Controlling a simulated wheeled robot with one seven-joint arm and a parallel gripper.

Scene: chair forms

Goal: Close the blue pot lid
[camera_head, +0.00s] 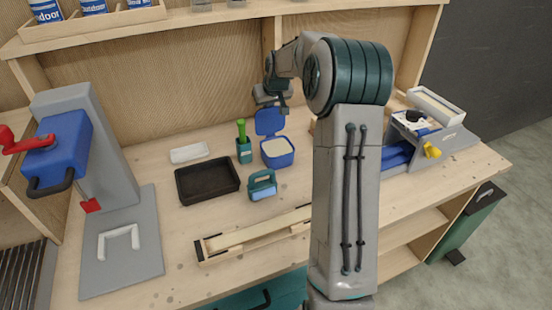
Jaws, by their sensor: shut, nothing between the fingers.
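The blue pot (278,156) stands near the back of the workbench, with light cream contents showing inside. Its blue lid (270,121) stands upright at the pot's back edge, so the pot is open. My gripper (284,108) is shut and empty, just above and slightly right of the raised lid. I cannot tell whether the fingers touch the lid. My arm comes in from the right.
A teal holder with a green-handled tool (243,147) stands close left of the pot. A black tray (207,179), a white block (189,152) and a teal handled item (262,185) are nearby. A wooden rail (255,235) lies in front. A shelf (200,18) runs above.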

